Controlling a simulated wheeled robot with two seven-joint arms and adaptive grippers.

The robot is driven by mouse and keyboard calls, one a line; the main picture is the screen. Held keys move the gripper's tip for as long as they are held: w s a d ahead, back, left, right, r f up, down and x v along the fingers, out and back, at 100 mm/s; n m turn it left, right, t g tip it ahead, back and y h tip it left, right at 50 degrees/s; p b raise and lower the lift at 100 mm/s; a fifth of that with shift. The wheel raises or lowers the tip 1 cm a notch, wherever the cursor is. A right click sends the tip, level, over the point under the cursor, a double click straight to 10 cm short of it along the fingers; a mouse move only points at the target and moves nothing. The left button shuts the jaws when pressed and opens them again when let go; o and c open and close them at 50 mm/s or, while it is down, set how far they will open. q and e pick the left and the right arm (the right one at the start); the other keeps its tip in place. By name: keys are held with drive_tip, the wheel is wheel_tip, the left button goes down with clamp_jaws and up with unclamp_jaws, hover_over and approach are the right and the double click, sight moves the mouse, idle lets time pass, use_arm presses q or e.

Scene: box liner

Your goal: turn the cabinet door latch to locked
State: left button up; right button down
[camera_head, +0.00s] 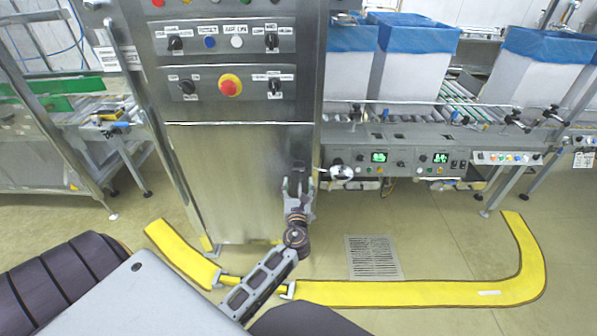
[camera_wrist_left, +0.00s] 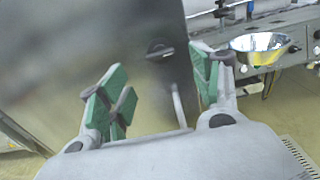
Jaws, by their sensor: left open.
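The cabinet door (camera_head: 230,180) is a plain metal panel under the control panels. In the left wrist view the dark door latch (camera_wrist_left: 160,50) stands out from the metal near the door's right edge, its handle lying roughly level. My left gripper (camera_head: 299,185) is in front of the door's right side, and the latch is hidden or too small to tell in the head view. In the left wrist view my left gripper (camera_wrist_left: 158,88) is open, with green pads either side. The latch shows between and beyond the fingertips; I see no contact. My right gripper is not in view.
Control panels with a red emergency button (camera_head: 230,86) are above the door. A conveyor with blue-lined boxes (camera_head: 415,55) stands at the right, with a round metal part (camera_head: 341,172) close to my gripper's right. Yellow floor edging (camera_head: 420,293) curves around the floor in front.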

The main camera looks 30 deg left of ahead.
sight(299, 170)
use_arm(q)
drive_tip(key=x, duration=0.6)
drive_tip(key=shift+x, duration=0.95)
drive_tip(key=shift+w+a, duration=0.2)
drive_tip(key=shift+w, duration=0.1)
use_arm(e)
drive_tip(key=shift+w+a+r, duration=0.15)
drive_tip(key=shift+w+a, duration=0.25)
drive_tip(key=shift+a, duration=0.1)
use_arm(q)
drive_tip(key=c, duration=0.9)
drive_tip(key=shift+b, duration=0.3)
drive_tip(key=shift+c, duration=0.6)
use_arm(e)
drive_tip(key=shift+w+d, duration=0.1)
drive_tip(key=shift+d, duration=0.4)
